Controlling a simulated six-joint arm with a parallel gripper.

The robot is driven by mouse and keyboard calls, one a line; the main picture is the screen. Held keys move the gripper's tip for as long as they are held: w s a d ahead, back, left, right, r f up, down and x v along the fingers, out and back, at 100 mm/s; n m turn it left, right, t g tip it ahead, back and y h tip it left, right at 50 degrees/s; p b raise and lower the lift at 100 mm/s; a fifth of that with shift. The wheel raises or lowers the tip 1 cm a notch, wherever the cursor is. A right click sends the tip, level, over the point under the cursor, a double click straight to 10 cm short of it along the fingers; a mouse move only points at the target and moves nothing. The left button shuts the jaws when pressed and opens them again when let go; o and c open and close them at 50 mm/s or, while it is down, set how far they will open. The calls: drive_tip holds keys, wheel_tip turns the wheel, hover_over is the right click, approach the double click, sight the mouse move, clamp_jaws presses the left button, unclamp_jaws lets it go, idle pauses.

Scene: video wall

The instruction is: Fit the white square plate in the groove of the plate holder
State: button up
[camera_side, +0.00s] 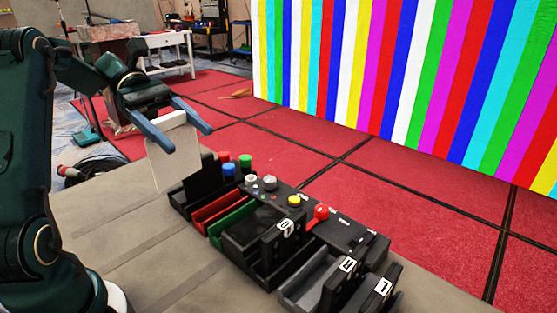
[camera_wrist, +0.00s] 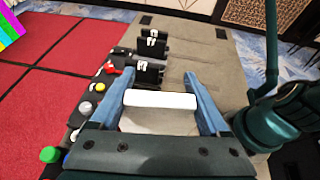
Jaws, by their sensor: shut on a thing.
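The white square plate (camera_side: 170,163) is held upright in my gripper (camera_side: 188,139) in the side view. Its thicker white top edge lies between the two blue fingers, and the plate hangs below them. In the wrist view, the white plate (camera_wrist: 160,99) spans the gap between the fingers of my gripper (camera_wrist: 161,76). The plate hangs beside the left end of a black holder unit (camera_side: 202,183) with an upright black block. Whether its lower edge touches the unit cannot be told. The groove itself is not clearly visible.
A black console with coloured knobs (camera_side: 321,212) continues from the holder, with red and green strips and upright numbered black pieces (camera_side: 284,233). Bare grey tabletop (camera_side: 150,245) lies in front. A striped video wall (camera_side: 410,80) stands behind, over red floor.

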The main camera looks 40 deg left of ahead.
drive_tip(key=w+d+r+m+g, duration=0.1)
drive_tip(key=w+d+r+g, duration=0.1)
drive_tip(key=w+d, duration=0.3)
hover_over(286, 225)
drive_tip(key=shift+m, duration=0.3)
wheel_tip(286, 225, down, 7)
drive_tip(key=shift+a, duration=0.1)
drive_tip(key=shift+f, duration=2.05)
drive_tip(key=shift+f, duration=0.6)
drive_tip(key=o, duration=1.4)
